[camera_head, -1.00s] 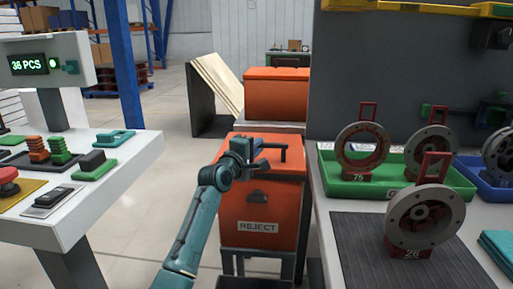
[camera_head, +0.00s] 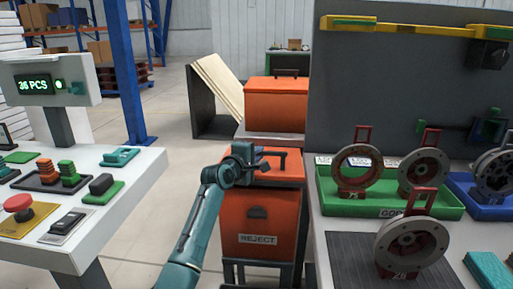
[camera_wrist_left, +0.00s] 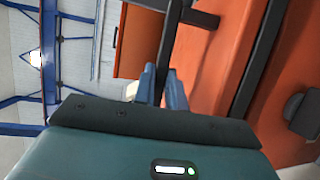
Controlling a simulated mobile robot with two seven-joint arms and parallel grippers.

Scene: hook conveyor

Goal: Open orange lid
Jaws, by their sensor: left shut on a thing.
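The orange reject box (camera_head: 240,212) stands in the middle of the head view with a white REJECT label on its front. Its orange lid (camera_head: 290,172) lies on top and looks closed. A dark bar handle (camera_head: 274,154) sits on the lid. My left gripper (camera_head: 258,165) is at the handle, and its jaws hide part of it. In the left wrist view, my blue fingers (camera_wrist_left: 162,82) are shut on the dark handle bar (camera_wrist_left: 174,48), with the orange lid to the right. My right gripper is not in view.
A second orange box (camera_head: 276,102) stands behind. At left is a white control console (camera_head: 135,180) with buttons. At right, a table holds a green tray (camera_head: 335,205) and a blue tray (camera_head: 490,210) with metal rings on stands. Open floor lies between console and box.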

